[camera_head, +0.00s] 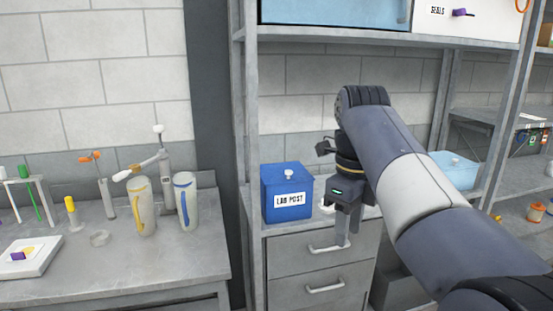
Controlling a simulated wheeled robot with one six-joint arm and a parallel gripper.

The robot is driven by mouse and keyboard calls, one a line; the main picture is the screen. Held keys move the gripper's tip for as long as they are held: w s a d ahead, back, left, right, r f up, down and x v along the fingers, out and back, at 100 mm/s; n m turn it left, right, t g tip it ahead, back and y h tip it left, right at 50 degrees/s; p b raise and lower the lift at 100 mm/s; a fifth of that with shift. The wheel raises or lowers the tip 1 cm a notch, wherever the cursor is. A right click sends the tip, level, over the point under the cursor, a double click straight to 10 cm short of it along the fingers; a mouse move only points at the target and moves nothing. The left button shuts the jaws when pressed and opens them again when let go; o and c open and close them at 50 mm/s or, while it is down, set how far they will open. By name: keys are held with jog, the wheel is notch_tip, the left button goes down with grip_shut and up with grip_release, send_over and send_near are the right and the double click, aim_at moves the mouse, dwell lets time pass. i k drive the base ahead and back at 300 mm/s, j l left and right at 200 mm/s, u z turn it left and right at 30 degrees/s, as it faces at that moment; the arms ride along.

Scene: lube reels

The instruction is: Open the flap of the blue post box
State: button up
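The blue post box (274,205) stands on top of a grey drawer cabinet, with a white "LAB POST" label on its front. Its lid is down and carries a small pale knob (288,174) on top. My gripper (348,236) points down just to the right of the box, apart from it, in front of the cabinet's top edge. Its two fingers look spaced apart, with nothing seen between them. My arm reaches in from the lower right and hides the area behind it.
Drawers with handles (328,249) lie below the box. A shelf with bins (335,12) hangs above. Uprights (243,120) stand left of the box. A pale blue box (455,168) sits behind my arm.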

aim_at(278, 174)
jog(key=i+u, duration=0.1)
jog(key=i, duration=0.35)
jog(key=i+l+u, duration=0.1)
jog(key=i, duration=0.35)
jog(key=i+l+u, duration=0.1)
jog(key=i, duration=0.3)
jog(key=i+l+u, duration=0.1)
jog(key=i+l, duration=0.2)
jog(key=i, duration=0.15)
